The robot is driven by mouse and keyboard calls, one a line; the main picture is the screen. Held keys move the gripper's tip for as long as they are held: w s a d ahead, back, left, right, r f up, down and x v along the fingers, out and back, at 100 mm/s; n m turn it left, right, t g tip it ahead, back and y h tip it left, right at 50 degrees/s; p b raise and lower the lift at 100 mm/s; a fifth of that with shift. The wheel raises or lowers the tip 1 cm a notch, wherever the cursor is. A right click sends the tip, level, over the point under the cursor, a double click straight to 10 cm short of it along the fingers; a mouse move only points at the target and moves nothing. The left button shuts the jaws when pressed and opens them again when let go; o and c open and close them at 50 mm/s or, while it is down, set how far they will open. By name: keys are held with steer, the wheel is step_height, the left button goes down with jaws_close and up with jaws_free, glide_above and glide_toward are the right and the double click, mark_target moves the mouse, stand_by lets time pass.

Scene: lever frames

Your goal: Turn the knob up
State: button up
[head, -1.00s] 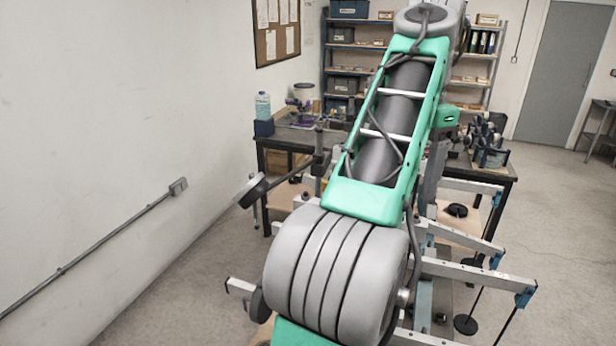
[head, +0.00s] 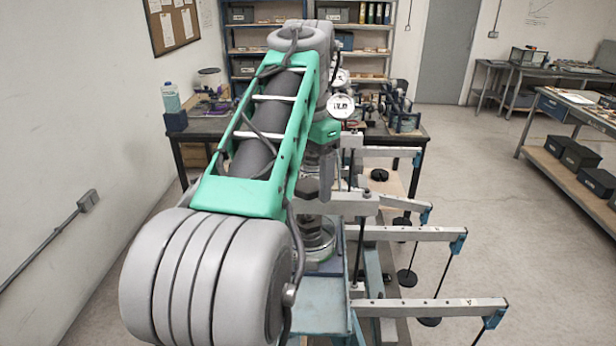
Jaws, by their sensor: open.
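The lever frames stand in a row right of my arm, with long metal beams such as the near beam (head: 430,307) and a middle beam (head: 400,233) reaching right. Black hanging weights (head: 407,278) hang below the beams. Two dial gauges show, a nearer one (head: 341,106) and a farther one (head: 340,77). Under them is a dark and clear cell (head: 316,235) on a blue-grey frame. I cannot pick out the knob; it may be hidden behind my arm or too small. My green and grey arm covers the left and middle of the view. My gripper does not show.
A dark workbench (head: 210,130) with small devices and a blue bottle (head: 171,98) stands behind. Shelves (head: 380,45) and a grey door (head: 447,50) are at the back. A side bench (head: 580,115) is at the right. The floor (head: 490,190) between is clear.

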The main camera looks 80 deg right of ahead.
steer(key=c, duration=1.4)
